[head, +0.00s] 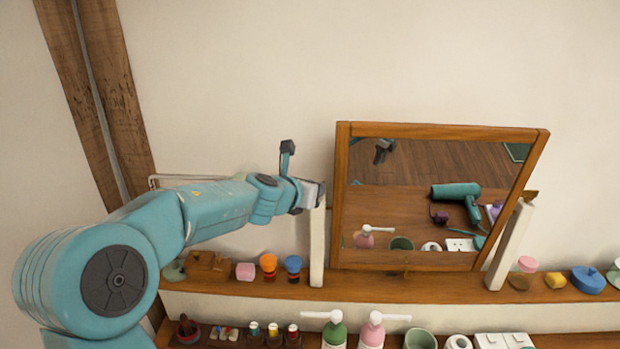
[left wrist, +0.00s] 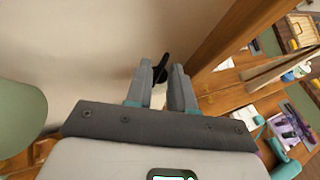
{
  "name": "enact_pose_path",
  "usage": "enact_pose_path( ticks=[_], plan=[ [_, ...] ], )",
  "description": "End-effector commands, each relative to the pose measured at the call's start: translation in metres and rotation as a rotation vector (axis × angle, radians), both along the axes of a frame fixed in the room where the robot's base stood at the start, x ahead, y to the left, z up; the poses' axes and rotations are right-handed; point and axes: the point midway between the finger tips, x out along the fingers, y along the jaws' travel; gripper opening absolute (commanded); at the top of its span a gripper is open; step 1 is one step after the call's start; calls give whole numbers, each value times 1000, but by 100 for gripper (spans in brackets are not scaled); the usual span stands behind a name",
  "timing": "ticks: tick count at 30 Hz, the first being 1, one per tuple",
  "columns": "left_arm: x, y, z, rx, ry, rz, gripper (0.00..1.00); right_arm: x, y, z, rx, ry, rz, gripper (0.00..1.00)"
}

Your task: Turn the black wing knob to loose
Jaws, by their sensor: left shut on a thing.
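A wood-framed tilting mirror (head: 343,200) stands on a shelf between two white posts; the left post (head: 317,245) is beside my left gripper. My left gripper (head: 316,194) reaches in from the left at the top of that post. In the left wrist view a black wing knob (left wrist: 161,69) shows between the fingertips of the left gripper (left wrist: 160,78), which is shut on it. Its lower part is hidden between the fingers, and in the head view the gripper hides it. I cannot read whether the knob stands at loose. My right gripper is in neither view.
The upper shelf (head: 420,284) holds an orange-topped jar (head: 268,264), a blue-topped jar (head: 293,264) and a blue dish (head: 588,280). Pump bottles (head: 373,332) and cups stand in front. A wooden beam (head: 115,90) rises at the left. The wall above is clear.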

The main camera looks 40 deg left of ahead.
Motion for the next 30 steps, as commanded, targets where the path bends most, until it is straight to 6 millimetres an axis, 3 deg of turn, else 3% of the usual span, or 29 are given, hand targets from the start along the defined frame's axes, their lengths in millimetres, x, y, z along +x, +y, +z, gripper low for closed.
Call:
enact_pose_path(
  ticks=[1,6,18,30],
  plan=[
    [1,-3,5,0,2,41,0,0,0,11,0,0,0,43],
    [3,-7,2,1,2,203,0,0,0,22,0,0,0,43],
    [7,-12,0,2,2,546,0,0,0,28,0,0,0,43],
    [9,-13,-1,3,4,735,0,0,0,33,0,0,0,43]
  ],
)
